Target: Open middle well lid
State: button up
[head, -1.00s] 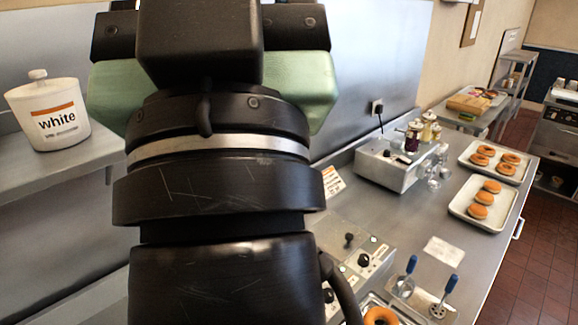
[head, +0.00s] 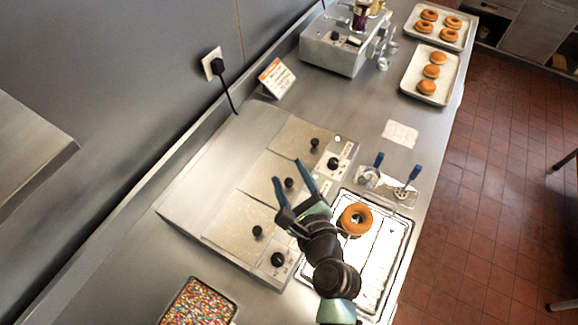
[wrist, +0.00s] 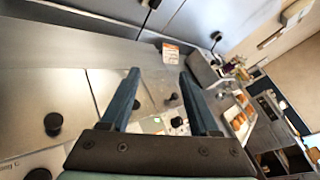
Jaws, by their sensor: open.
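The glaze warmer (head: 190,195) stands on the counter with three flat lids in a row, all shut in the head view. The middle well lid (head: 262,180) is a speckled plate with a black knob (head: 289,182). My gripper (head: 289,170) is open, with two blue fingers reaching over the front part of the middle lid. In the head view the fingertips appear on either side of its knob. I cannot tell their height above it. In the wrist view the open gripper (wrist: 159,75) shows empty space between its fingers, and the left finger partly covers the lids.
The near lid (head: 235,228) and far lid (head: 300,140) flank the middle one, with dials along the front. A rack tray (head: 385,265) with a doughnut (head: 356,219) lies at right under my arm. Blue-handled tools (head: 413,173) and a sprinkle tray (head: 196,305) lie nearby.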

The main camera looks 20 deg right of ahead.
aim_at(289, 182)
jog(key=s+f+m, duration=0.2)
jog(key=s+f+m+g, duration=0.1)
jog(key=s+f+m, duration=0.1)
jog(key=f, duration=0.1)
jog(key=s+f+m, duration=0.2)
jog(key=s+f, duration=0.1)
jog(key=shift+d+m+g+h+p, duration=0.3)
jog(key=shift+d+g+p, duration=0.1)
jog(key=shift+f, duration=0.25)
jog(key=b+x, duration=0.1)
jog(key=x, duration=1.1)
jog(key=shift+w+f, duration=0.1)
jog(key=shift+w, duration=0.3)
grip_shut()
